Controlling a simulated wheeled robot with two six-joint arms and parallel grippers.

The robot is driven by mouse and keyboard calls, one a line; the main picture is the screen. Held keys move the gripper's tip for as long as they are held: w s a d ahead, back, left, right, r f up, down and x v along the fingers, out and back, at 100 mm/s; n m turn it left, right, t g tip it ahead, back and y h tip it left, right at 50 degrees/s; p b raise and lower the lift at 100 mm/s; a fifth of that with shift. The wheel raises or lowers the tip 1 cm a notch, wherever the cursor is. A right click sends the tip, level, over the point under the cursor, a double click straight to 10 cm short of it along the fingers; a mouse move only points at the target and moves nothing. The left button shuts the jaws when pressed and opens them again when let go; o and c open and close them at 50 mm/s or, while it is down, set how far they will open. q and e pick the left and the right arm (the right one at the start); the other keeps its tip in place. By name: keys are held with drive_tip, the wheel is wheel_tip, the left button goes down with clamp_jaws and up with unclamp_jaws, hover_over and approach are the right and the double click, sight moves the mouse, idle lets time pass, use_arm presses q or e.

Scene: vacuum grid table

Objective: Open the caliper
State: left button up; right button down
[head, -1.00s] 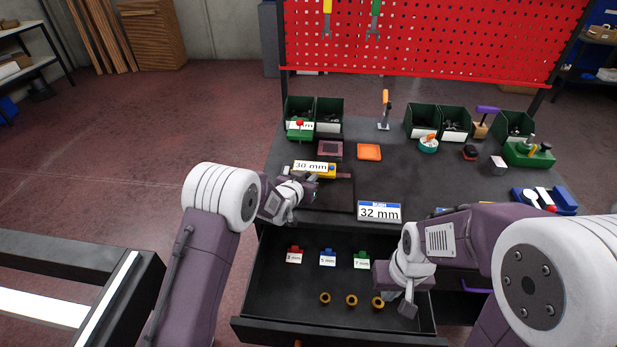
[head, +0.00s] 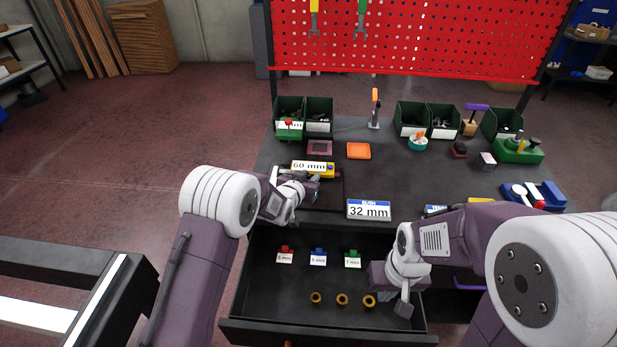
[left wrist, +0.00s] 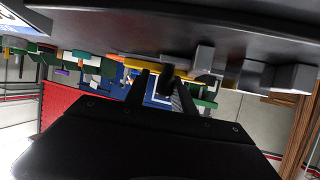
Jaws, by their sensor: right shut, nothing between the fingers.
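The caliper (head: 329,171), with a yellow part and a display reading 60 mm (head: 309,168), lies on the left part of the table. My left gripper (head: 314,188) is at its near side and hides part of it. In the left wrist view the two fingers (left wrist: 162,92) stand apart, with a dark knob (left wrist: 167,72) between their tips, close to the right finger. A yellow bar (left wrist: 228,67) and grey jaw-like blocks (left wrist: 203,58) show beyond. My right gripper (head: 403,304) is shut and empty over the right part of the open drawer.
The open drawer (head: 262,300) holds red, blue and green labelled pieces and several brass rings (head: 342,299). A BUSH 32 mm sign (head: 368,209) stands at the table's front edge. Green bins (head: 319,107) and an orange tray (head: 358,151) are further back.

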use_arm(q)
drive_tip(key=shift+a, duration=0.15)
drive_tip(key=v, duration=0.9)
drive_tip(key=shift+b, duration=0.35)
